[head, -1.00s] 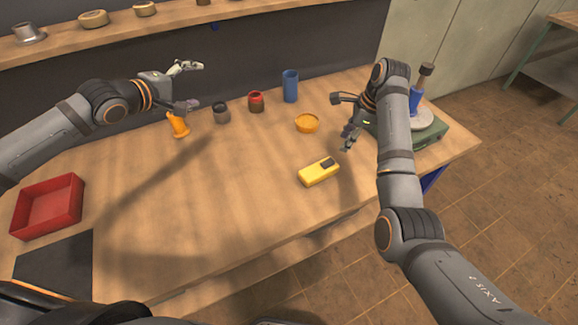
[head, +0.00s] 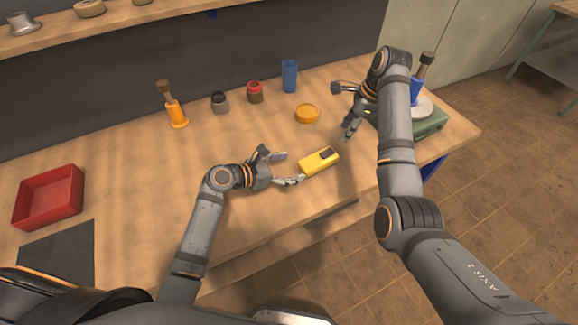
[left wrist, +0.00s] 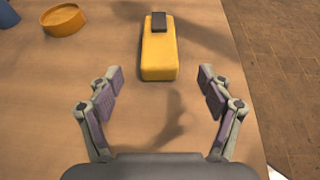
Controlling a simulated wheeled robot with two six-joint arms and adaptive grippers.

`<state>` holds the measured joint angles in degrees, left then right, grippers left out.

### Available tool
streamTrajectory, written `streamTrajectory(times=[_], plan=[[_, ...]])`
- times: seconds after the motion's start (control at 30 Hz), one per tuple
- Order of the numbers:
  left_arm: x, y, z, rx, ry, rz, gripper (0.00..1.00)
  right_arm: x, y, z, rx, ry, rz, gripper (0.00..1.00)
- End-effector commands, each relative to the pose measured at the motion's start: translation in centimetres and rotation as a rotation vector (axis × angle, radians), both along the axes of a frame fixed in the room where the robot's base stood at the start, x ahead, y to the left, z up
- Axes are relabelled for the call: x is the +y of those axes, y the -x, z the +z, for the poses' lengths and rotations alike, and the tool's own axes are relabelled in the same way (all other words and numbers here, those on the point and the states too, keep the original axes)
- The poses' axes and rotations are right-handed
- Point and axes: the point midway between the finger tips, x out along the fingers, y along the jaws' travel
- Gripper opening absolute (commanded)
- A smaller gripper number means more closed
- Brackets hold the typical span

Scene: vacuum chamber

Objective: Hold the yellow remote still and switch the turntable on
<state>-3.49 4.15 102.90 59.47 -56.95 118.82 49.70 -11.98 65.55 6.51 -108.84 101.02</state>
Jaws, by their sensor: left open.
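The yellow remote (head: 318,162) lies flat on the table with a dark button or pad at its far end. It also shows in the left wrist view (left wrist: 158,55), ahead of my open fingers. My left gripper (head: 285,168) is open just left of the remote's near end, apart from it and empty. My right gripper (head: 346,131) hangs above the table between the remote and the turntable; its jaw state is unclear. The turntable, a green base (head: 431,125) with a pale disc (head: 424,107), stands at the table's right end, partly hidden by my right arm. A blue object with a brown top stands on it.
A blue cup (head: 289,76), a red-topped jar (head: 255,92), a grey jar (head: 219,102) and an orange stand (head: 178,113) line the back. A red tray (head: 48,197) is at the left. The table's middle left is clear.

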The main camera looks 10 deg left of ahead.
Motion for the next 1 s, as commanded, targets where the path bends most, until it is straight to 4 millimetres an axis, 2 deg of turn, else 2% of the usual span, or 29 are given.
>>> streamTrajectory(times=[0.17, 0.6, 0.8, 1.0], plan=[[-0.5, -0.5, -0.2, -0.001, 0.002, 0.001, 0.79, 0.0, 0.0, 0.0, 0.000, 0.000, 0.000, 0.38], [-6.1, -5.4, -3.3, -0.001, 0.000, 0.000, 0.79, 0.0, 0.0, 0.0, 0.000, 0.000, 0.000, 0.38], [-7.2, -6.3, -4.0, -0.001, -0.002, 0.000, 0.79, 0.0, 0.0, 0.0, 0.000, 0.000, 0.000, 0.38], [-7.3, -6.4, -4.0, -0.002, -0.003, 0.001, 0.79, 0.0, 0.0, 0.0, 0.000, 0.000, 0.000, 0.38]])
